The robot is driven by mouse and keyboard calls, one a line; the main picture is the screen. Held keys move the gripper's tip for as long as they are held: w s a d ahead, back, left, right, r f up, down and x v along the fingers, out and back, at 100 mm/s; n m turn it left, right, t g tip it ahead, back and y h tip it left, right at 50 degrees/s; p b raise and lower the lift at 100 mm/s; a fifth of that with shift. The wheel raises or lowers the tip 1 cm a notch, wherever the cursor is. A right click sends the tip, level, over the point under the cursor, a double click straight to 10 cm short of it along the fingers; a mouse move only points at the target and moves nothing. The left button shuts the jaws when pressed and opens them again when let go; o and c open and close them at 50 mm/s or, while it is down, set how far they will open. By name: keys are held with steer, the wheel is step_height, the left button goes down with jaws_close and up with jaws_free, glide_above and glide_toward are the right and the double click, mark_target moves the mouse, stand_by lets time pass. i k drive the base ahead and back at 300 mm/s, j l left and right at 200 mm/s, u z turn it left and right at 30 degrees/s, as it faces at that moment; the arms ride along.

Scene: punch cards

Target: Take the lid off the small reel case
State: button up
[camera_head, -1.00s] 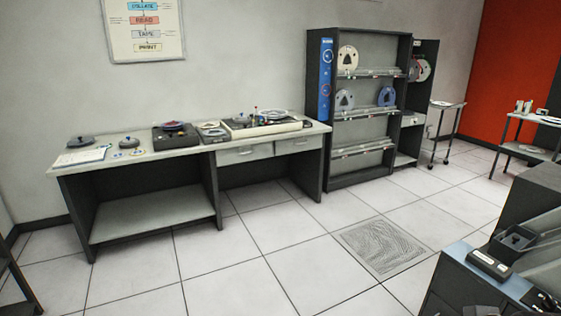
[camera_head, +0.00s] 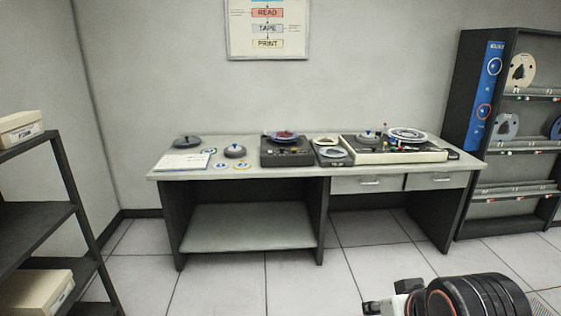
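Two round grey cases with knobbed lids stand on the left part of the long desk (camera_head: 300,165). The smaller-looking one (camera_head: 235,151) is near the desk's front. The larger, flatter one (camera_head: 187,142) is behind it to the left. Both look covered; I cannot tell for sure which is the small reel case. Part of my arm shows at the bottom right, with what looks like the end of my gripper (camera_head: 372,307) at the frame's edge. It is over the floor, well apart from the desk. Its fingers are not clear.
A paper sheet (camera_head: 183,162) and small round labels (camera_head: 243,165) lie near the cases. A dark tape unit (camera_head: 287,151) and a larger deck (camera_head: 395,150) stand to the right. A dark shelf (camera_head: 37,215) stands at left. The floor before the desk is clear.

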mark_target(185, 142)
steer(key=i, duration=2.1)
steer(key=i+j+z, duration=0.2)
steer(key=i, duration=0.4)
steer(key=i+z, duration=0.25)
steer(key=i, duration=0.35)
steer(key=u, duration=1.8)
steer(key=i+j, duration=1.45)
steer(key=j+u, duration=0.05)
